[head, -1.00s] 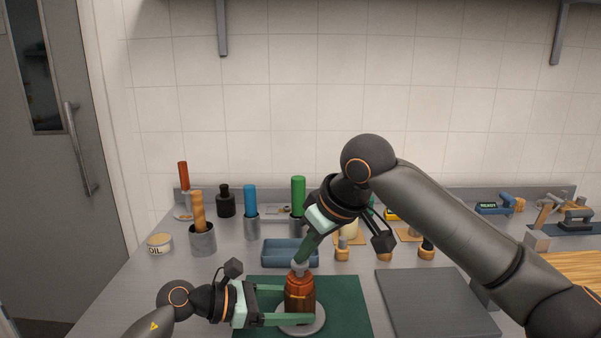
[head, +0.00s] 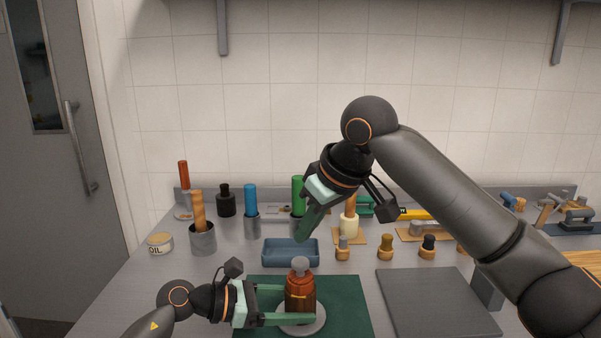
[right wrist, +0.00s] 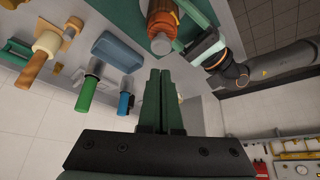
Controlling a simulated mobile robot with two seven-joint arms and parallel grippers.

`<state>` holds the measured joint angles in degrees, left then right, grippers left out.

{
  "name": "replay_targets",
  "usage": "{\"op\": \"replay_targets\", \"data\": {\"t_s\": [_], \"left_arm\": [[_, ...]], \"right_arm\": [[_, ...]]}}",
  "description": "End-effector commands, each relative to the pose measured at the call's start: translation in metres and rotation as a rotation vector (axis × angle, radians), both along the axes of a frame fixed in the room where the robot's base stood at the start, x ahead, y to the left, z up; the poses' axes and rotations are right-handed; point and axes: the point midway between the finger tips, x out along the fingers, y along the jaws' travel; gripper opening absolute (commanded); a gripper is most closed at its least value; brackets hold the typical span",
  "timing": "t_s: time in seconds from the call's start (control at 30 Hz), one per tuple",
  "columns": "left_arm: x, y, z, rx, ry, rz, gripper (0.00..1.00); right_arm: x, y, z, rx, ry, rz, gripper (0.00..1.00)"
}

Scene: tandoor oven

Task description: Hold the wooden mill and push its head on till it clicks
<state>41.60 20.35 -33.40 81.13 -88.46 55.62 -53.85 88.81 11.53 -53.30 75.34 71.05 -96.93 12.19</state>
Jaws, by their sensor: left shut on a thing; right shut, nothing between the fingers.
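The wooden mill (head: 300,301) stands upright on a pale round base (head: 302,329) on the green mat (head: 345,303). Its reddish-brown head (head: 300,280) sits on top of the body and carries a grey knob (head: 300,264). Whether the head is fully seated cannot be told. My left gripper (head: 298,306) is shut around the mill's body from the left. My right gripper (head: 301,236) is shut and empty, above and apart from the knob. The right wrist view shows its closed fingers (right wrist: 157,100) and the mill (right wrist: 162,27) beyond them.
A blue tray (head: 290,253) lies behind the mat. A dark grey board (head: 435,303) lies to the right. Several small wooden-based knobs (head: 386,248) stand behind the board.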

Motion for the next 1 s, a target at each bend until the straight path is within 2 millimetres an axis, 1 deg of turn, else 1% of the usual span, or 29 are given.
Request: {"op": "replay_targets", "data": {"t_s": [0.03, 0.07, 0.17, 0.4, 0.57, 0.67, 1.0], "left_arm": [[0.001, 0.0, 0.0, -0.001, -0.001, 0.002, 0.06], [0.001, 0.0, 0.0, -0.001, -0.001, 0.002, 0.06], [0.001, 0.001, 0.0, -0.001, -0.001, 0.002, 0.06], [0.001, 0.001, 0.0, -0.001, -0.001, 0.003, 0.06], [0.001, 0.001, 0.0, -0.001, -0.001, 0.003, 0.06], [0.001, 0.001, 0.0, -0.001, -0.001, 0.003, 0.06], [0.001, 0.001, 0.0, 0.0, -0.001, 0.003, 0.06]], "right_arm": [[0.0, 0.0, 0.0, 0.0, -0.001, -0.003, 0.07], [0.0, -0.001, 0.0, 0.0, -0.002, -0.008, 0.1], [-0.003, -0.003, -0.003, 0.0, -0.011, -0.05, 0.21], [-0.017, -0.007, -0.016, 0.017, -0.035, -0.211, 0.48], [-0.02, -0.007, -0.023, 0.029, -0.042, -0.26, 0.66], [-0.016, -0.005, -0.03, 0.028, -0.041, -0.264, 0.67], [0.002, 0.006, -0.066, 0.03, -0.038, -0.262, 0.67]]}}
